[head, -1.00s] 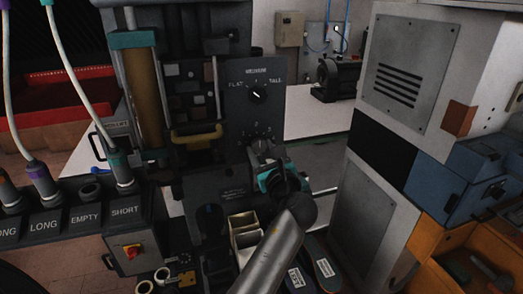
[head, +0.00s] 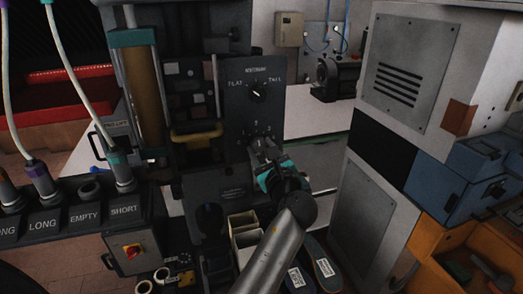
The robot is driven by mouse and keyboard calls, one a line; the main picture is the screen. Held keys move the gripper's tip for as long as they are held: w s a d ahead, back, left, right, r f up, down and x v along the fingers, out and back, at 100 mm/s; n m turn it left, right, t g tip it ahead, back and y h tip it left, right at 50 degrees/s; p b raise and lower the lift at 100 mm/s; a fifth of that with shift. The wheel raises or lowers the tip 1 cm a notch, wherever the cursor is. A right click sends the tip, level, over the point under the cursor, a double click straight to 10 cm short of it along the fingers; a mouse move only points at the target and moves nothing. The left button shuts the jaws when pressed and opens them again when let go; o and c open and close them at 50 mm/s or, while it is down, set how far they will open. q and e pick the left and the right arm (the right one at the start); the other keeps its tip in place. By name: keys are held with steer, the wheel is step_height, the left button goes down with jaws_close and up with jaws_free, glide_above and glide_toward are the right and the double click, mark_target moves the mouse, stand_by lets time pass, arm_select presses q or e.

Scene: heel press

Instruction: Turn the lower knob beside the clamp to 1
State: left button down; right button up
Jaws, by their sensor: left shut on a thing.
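The upper knob (head: 258,91) is a dark dial with a white pointer between FLAT and TALL on the dark panel (head: 240,115). The lower knob sits below it, under a row of small numbers. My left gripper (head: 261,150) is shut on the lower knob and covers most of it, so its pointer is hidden. My right gripper is not in view.
Grey labelled blocks LONG, EMPTY and SHORT (head: 124,209) stand at left with hoses. A red switch (head: 132,251) is below them. Beige bins (head: 243,226) and shoe soles (head: 322,266) lie near my arm. A grey cabinet (head: 372,225) stands at right.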

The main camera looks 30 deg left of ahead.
arm_select(q)
steer(key=n+b, duration=0.2)
steer(key=n, duration=0.4)
stand_by(0.6)
steer(key=shift+c, duration=1.8)
jaws_free()
